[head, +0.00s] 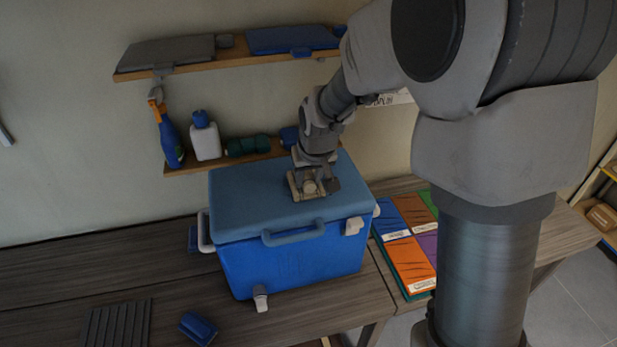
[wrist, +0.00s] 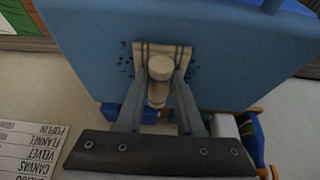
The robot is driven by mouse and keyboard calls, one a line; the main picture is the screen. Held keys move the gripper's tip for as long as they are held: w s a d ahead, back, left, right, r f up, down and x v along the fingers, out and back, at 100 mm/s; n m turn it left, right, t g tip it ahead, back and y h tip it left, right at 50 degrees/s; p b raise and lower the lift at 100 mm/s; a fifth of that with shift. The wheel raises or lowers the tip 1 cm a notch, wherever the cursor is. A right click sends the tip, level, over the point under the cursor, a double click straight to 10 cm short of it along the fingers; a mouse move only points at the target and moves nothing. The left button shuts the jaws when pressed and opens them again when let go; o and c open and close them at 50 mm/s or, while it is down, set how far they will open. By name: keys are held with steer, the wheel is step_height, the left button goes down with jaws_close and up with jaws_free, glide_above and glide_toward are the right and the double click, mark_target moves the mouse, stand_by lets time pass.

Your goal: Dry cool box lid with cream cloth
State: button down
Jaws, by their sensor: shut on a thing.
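The blue cool box (head: 290,265) stands on the wooden bench with its lid (head: 245,200) closed. My gripper (head: 311,178) is over the back right part of the lid, pointing down. It is shut on the cream cloth (head: 295,187), which rests against the lid top. In the wrist view my gripper (wrist: 161,78) has its fingers on either side of a rounded cream piece on the flat cloth (wrist: 178,53). Small dark spots, perhaps water drops, show on the lid (wrist: 90,40) on both sides of the cloth. The lid under the cloth is hidden.
Behind the box a low shelf (head: 180,168) holds a spray bottle (head: 170,142), a white bottle (head: 206,140) and a green roll (head: 247,146). A higher shelf (head: 190,67) is above. Coloured folders (head: 408,262) lie right of the box. A blue brush-like item (head: 198,328) lies in front.

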steer(key=shift+f, duration=0.1)
stand_by(0.7)
steer(key=shift+d, duration=0.25)
steer(key=shift+w+d+b, duration=0.2)
steer(key=shift+d+b, duration=0.1)
steer(key=shift+d, duration=0.7)
steer(key=shift+w+d+b, duration=0.2)
steer(key=shift+d+b, duration=0.1)
steer(key=shift+d, duration=0.7)
steer(key=shift+s+a, duration=0.25)
steer(key=shift+a, duration=0.9)
steer(key=shift+s+a, duration=0.2)
steer(key=shift+a, duration=0.9)
steer(key=shift+s+a, duration=0.2)
steer(key=shift+a, duration=0.95)
steer(key=shift+s+a, duration=0.2)
steer(key=shift+a, duration=0.9)
steer(key=shift+d, duration=0.1)
